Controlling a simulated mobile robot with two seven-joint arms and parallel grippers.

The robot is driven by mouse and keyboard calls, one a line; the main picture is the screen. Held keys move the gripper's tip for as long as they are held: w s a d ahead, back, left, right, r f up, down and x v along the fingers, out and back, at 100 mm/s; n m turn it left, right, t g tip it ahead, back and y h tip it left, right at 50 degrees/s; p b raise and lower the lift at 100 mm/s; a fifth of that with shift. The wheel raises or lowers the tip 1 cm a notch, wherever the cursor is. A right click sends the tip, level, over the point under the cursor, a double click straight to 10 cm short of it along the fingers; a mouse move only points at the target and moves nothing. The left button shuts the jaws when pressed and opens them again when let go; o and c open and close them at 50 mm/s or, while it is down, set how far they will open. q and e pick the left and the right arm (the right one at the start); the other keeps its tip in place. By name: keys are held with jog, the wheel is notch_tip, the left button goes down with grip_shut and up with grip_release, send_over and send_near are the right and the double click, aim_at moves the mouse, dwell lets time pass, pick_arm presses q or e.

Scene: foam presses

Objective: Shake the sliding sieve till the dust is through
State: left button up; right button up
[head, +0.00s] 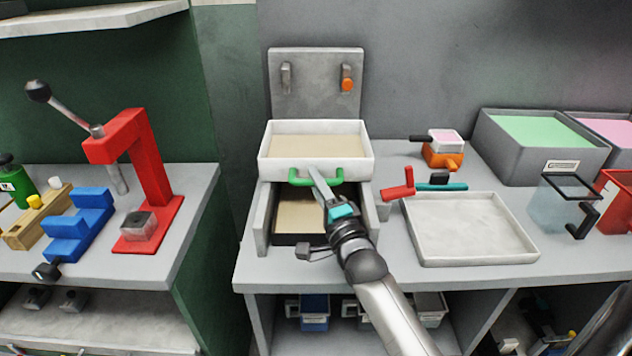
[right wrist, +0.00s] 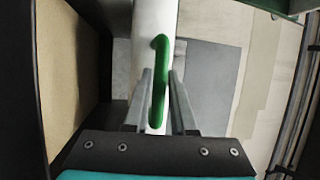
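The sliding sieve (head: 316,165) is a white square frame with beige dust inside and a green handle (head: 300,181) on its front. It sits on top of a grey open-fronted box (head: 262,222). Beige material (head: 300,215) shows in the box below it. My right gripper (head: 317,180) is at the handle, its arm reaching up from the lower right. In the right wrist view the two fingers stand close on either side of the green handle (right wrist: 158,85) and appear shut on it. My left gripper is not in view.
A shallow white tray (head: 470,245) lies to the right on the bench. Behind it are a red crank (head: 398,187), an orange-and-white block (head: 443,155) and grey bins (head: 500,150). A red press (head: 143,170) and blue blocks (head: 78,228) stand on the left table, across a gap.

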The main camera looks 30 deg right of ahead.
grip_shut()
dwell(1.0)
